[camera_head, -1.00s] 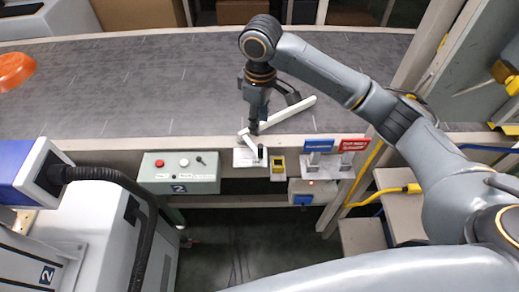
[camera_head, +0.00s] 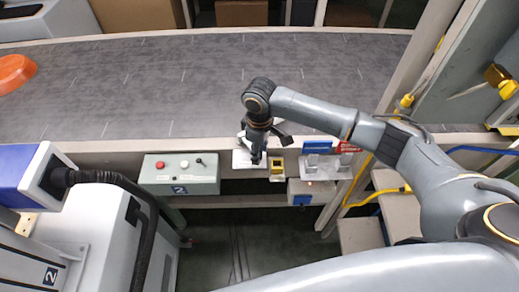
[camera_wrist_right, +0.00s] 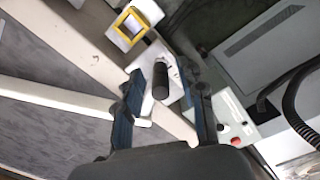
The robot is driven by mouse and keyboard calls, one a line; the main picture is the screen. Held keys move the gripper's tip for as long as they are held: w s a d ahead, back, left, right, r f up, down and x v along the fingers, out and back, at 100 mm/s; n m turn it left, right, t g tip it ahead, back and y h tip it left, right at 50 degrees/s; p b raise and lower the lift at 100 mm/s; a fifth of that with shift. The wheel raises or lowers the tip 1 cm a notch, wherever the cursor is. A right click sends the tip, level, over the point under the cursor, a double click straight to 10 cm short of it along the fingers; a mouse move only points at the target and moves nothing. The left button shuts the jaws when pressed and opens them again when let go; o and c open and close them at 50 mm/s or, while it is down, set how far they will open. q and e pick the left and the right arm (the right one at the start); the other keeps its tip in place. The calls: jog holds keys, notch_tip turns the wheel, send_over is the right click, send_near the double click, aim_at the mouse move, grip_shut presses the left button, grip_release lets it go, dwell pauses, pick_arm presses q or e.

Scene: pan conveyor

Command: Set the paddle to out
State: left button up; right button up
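The paddle's white bar (camera_wrist_right: 58,98) lies over the grey belt in the right wrist view; in the head view my right arm hides most of it. Its upright black handle (camera_wrist_right: 160,78) stands on a white plate, which shows in the head view (camera_head: 240,161) at the belt's near rail. My right gripper (camera_head: 257,157) points down over this plate. In the wrist view its fingers (camera_wrist_right: 178,84) are apart, one on each side of the handle. The handle sits nearer the left finger, with a gap to the right one; contact is unclear. My left gripper is not in view.
A yellow-framed block (camera_head: 277,167) sits right beside the plate. A control box (camera_head: 180,174) with red and white buttons is to the left. Blue (camera_head: 318,147) and red (camera_head: 349,147) signs stand to the right. An orange pan (camera_head: 14,72) is on the belt's left; the visible middle is clear.

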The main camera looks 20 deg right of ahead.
jog(key=shift+f, duration=0.1)
grip_shut()
jog(key=shift+a+p, duration=0.15)
jog(key=shift+p, duration=0.2)
jog(key=shift+s+a, duration=0.1)
jog(key=shift+m, duration=0.3)
